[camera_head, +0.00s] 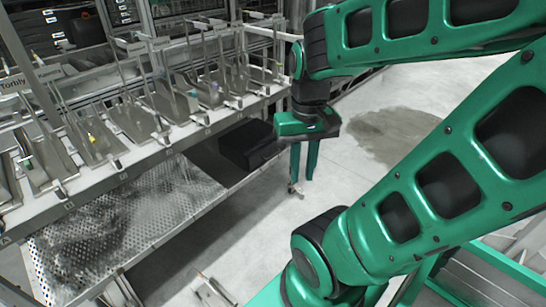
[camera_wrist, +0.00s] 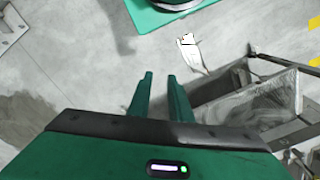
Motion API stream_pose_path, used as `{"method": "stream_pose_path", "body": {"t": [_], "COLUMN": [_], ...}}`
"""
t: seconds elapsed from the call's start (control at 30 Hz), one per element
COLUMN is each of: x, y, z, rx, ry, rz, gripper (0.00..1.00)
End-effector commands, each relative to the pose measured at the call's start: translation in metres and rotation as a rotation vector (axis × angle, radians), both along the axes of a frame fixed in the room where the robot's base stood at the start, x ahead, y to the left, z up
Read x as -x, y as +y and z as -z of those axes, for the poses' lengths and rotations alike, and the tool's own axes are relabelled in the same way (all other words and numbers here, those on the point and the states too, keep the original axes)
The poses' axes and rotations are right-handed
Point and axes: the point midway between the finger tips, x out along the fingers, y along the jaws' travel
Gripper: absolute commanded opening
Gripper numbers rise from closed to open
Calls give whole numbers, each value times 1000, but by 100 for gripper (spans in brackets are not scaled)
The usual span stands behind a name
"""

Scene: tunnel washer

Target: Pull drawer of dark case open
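The dark case (camera_head: 248,145) is a black box at the right end of the perforated lower shelf, under the metal rack, in the head view. Its drawer cannot be told apart from its body, and part of its top is in the rack's shadow. My gripper (camera_head: 301,180) hangs to the right of the case, apart from it, with its green fingers pointing down. In the wrist view my gripper (camera_wrist: 159,76) has its two fingers spread with an empty gap over the floor. The case cannot be made out in the wrist view.
The metal rack (camera_head: 165,150) with several upright plates runs above the perforated shelf (camera_head: 120,225). Bare concrete floor (camera_head: 260,235) lies right of the shelf. A metal bracket-like piece (camera_wrist: 250,100) stands at the right in the wrist view.

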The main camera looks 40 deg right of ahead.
Motion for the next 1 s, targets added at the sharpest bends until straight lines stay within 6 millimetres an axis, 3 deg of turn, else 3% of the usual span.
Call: {"method": "stream_pose_path", "body": {"t": [0.03, 0.1, 0.27, 0.67, 1.0], "x": [9, 7, -23, -136, -227], "y": [-1, -5, -29, -128, -203], "z": [-4, -5, -2, 33, 86], "rx": [2, 10, 61, 309, 548], "ry": [-11, -12, -1, 52, 125], "rz": [-2, 0, -2, -74, -211], "gripper": [18, 18, 18, 18, 18]}}
